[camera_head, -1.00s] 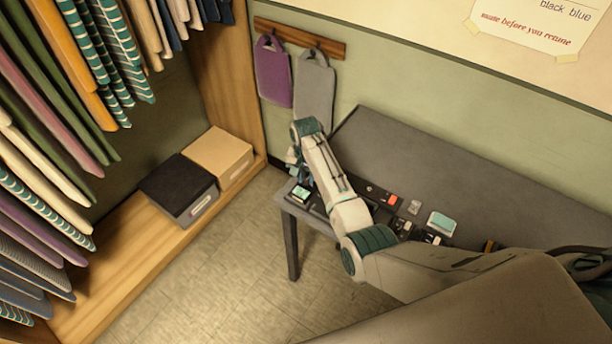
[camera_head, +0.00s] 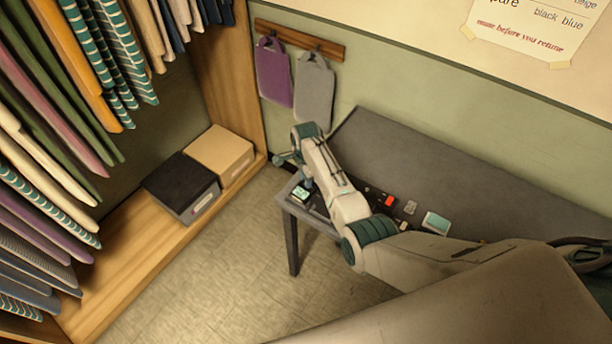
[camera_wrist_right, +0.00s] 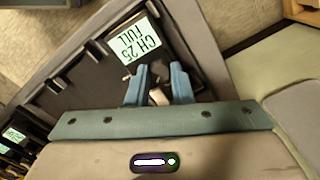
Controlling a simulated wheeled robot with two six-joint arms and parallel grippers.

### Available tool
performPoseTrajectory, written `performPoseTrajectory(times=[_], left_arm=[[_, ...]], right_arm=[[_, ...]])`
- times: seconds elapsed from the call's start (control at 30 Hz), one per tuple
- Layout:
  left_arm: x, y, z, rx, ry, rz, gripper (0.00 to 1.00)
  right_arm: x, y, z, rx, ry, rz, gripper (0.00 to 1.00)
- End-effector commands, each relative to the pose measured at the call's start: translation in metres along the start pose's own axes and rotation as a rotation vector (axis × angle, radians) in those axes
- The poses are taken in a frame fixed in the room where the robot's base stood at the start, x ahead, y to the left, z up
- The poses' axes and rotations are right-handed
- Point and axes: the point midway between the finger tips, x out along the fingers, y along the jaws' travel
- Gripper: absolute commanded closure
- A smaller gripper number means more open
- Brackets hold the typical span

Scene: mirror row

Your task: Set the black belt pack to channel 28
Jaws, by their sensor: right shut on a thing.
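The black belt pack (camera_wrist_right: 180,50) lies in a dark tray in the right wrist view, and its lit screen (camera_wrist_right: 135,39) reads CH 25 FULL. In the head view its screen (camera_head: 301,193) shows at the table's left end. My right gripper (camera_wrist_right: 158,84) has its blue fingers shut on a small pale knob (camera_wrist_right: 158,97) beside the screen. The fingers partly hide the knob. In the head view the right gripper (camera_head: 308,183) reaches down over the pack, mostly hidden by its wrist. My left gripper is out of view.
A clothes rack with a black box (camera_head: 180,182) and a tan box (camera_head: 218,150) stands left.

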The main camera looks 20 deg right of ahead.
Motion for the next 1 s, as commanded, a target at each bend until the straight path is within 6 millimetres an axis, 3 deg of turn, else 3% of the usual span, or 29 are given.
performPoseTrajectory(times=[0.5, 1.0], left_arm=[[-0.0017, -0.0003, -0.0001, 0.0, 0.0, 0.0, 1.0], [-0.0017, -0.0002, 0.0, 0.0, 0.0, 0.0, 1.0]], right_arm=[[-0.0003, -0.0005, -0.0002, 0.393, 0.0, -0.001, 1.0], [-0.0003, -0.0005, 0.0, 0.505, 0.0, -0.001, 1.0]])
